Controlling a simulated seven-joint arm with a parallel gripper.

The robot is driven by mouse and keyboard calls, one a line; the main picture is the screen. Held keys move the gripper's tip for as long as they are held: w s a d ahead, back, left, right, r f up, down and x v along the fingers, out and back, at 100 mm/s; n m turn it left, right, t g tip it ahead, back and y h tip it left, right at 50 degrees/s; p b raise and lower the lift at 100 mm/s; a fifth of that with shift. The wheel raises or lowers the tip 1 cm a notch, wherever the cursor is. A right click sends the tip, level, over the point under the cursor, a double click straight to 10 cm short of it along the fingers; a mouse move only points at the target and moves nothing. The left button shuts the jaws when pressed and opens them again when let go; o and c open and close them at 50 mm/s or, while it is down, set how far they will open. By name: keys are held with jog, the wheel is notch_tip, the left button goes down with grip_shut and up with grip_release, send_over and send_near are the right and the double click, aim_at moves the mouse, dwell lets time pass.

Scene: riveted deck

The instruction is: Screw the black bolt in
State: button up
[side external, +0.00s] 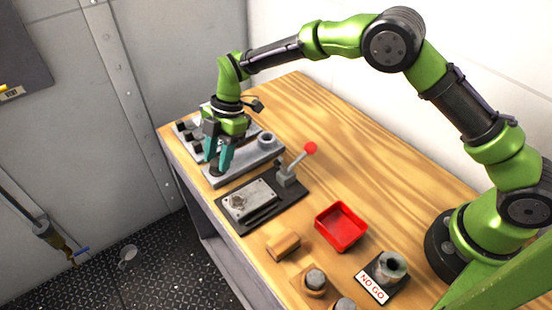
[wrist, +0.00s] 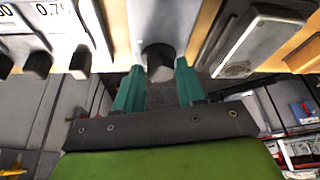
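The black bolt (wrist: 158,62) stands in a light grey metal block (wrist: 165,15). In the side external view the block (side external: 253,160) lies near the far end of the wooden bench. The bolt's dark head shows low between my fingertips there. My gripper (side external: 218,165) points down over the block's near-left end, its teal fingers on either side of the bolt. In the wrist view my gripper (wrist: 160,72) has one finger left and one right of the bolt head, which nearly fills the gap. Whether the fingers press on it, I cannot tell. The bolt's shank is hidden.
A panel with black knobs (wrist: 80,62) sits close beside the block. A dark plate fixture (side external: 250,200) with a red-knobbed lever (side external: 309,149) stands on the other side. A red tray (side external: 341,226), wooden pieces (side external: 283,245) and a NO GO stand (side external: 372,287) are farther off.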

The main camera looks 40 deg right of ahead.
jog(key=c, duration=0.6)
jog(key=shift+m, duration=0.4)
